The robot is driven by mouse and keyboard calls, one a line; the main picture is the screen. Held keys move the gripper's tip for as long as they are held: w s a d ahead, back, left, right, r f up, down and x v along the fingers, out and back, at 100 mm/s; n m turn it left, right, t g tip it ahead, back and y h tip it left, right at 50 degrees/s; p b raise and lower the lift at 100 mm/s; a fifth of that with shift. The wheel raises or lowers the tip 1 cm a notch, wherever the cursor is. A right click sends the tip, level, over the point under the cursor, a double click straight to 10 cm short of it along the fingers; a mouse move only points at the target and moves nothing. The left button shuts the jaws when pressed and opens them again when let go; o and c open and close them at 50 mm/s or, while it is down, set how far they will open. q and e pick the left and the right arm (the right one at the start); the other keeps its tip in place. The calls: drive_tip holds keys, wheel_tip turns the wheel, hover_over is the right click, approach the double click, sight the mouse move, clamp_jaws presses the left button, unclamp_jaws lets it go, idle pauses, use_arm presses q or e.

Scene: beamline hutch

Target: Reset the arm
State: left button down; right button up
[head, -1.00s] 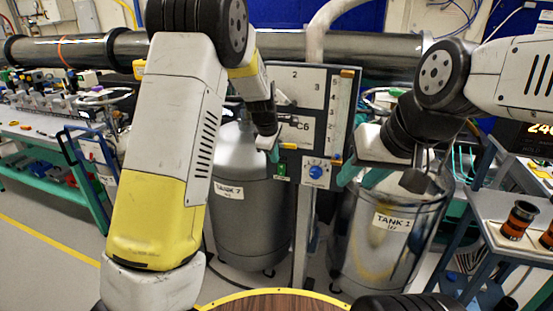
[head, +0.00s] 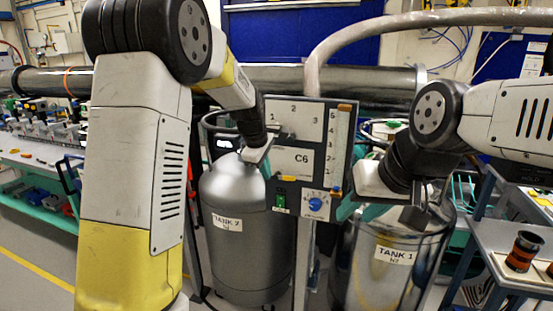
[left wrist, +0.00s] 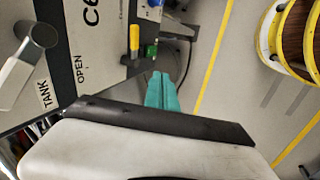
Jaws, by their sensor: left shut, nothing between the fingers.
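My left gripper (head: 267,171) hangs in front of the left edge of the C6 panel (head: 334,165). Its teal fingers are shut and empty, and they show together in the left wrist view (left wrist: 162,92), over the floor beside the panel. My left arm rises high at the left of the head view.
The panel carries a blue knob (head: 315,204), a green switch (head: 280,202) and a metal lever (left wrist: 30,55). Grey TANK 2 (head: 240,260) stands behind my left gripper. A cart (head: 520,240) with a dark orange-banded part is at right. A round yellow-rimmed table (left wrist: 290,40) shows in the wrist view.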

use_arm(q)
drive_tip(key=s+a+r+m+h, duration=0.1)
drive_tip(key=s+a+r+m, duration=0.3)
drive_tip(key=s, duration=0.5)
drive_tip(key=s+a+r+m, duration=0.3)
drive_tip(key=s+a+r, duration=0.15)
drive_tip(key=s, duration=0.45)
drive_tip(key=s+a+m+t, duration=0.1)
drive_tip(key=s+m, duration=0.5)
drive_tip(key=s, duration=0.8)
drive_tip(key=shift+a+f+m+t+y, duration=0.3)
drive_tip(key=shift+a+f+m+y, duration=0.05)
drive_tip(key=shift+f+m+y, duration=0.05)
